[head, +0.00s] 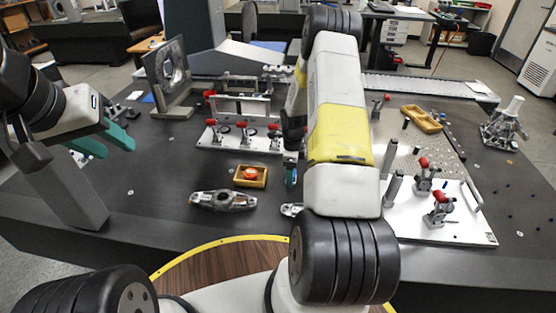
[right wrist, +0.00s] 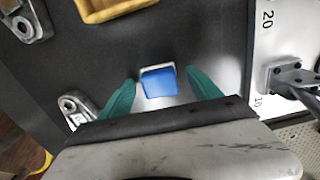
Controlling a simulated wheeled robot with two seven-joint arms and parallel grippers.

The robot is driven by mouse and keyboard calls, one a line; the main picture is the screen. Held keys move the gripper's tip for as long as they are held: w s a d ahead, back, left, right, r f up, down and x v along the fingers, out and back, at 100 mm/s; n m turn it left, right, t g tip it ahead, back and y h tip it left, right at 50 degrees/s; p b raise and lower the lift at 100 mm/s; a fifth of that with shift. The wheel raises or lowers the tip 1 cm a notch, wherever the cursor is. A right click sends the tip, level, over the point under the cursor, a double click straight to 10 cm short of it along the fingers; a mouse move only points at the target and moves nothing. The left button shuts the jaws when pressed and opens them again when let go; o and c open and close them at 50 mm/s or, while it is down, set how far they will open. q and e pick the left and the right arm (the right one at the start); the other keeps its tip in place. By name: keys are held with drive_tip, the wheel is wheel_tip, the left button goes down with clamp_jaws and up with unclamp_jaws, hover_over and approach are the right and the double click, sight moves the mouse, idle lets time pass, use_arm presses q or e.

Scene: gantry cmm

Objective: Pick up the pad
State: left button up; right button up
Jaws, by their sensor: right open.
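The pad is a small blue block with a pale edge (right wrist: 158,82), lying on the dark table in the right wrist view. My right gripper (right wrist: 158,92) is open, with one teal finger on each side of the pad and a gap on both sides. I cannot tell how far above the table the fingertips are. My left gripper (head: 112,147) is open and empty at the far left, over the table.
A yellow tray (head: 238,183) holding an orange-red piece stands left of the right gripper. A metal casting (head: 223,201) lies in front of it. A white fixture plate (head: 470,232) with red-tipped clamps is on the right. Another clamp fixture (head: 232,138) stands behind.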

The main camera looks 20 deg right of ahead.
drive_tip(key=c, duration=1.4)
drive_tip(key=shift+r, duration=0.1)
drive_tip(key=shift+c, duration=0.2)
wheel_tip(320, 180, up, 10)
drive_tip(key=shift+f, duration=0.1)
drive_tip(key=o, duration=0.7)
drive_tip(key=shift+c, duration=0.2)
drive_tip(key=c, duration=0.5)
drive_tip(key=shift+s, duration=0.1)
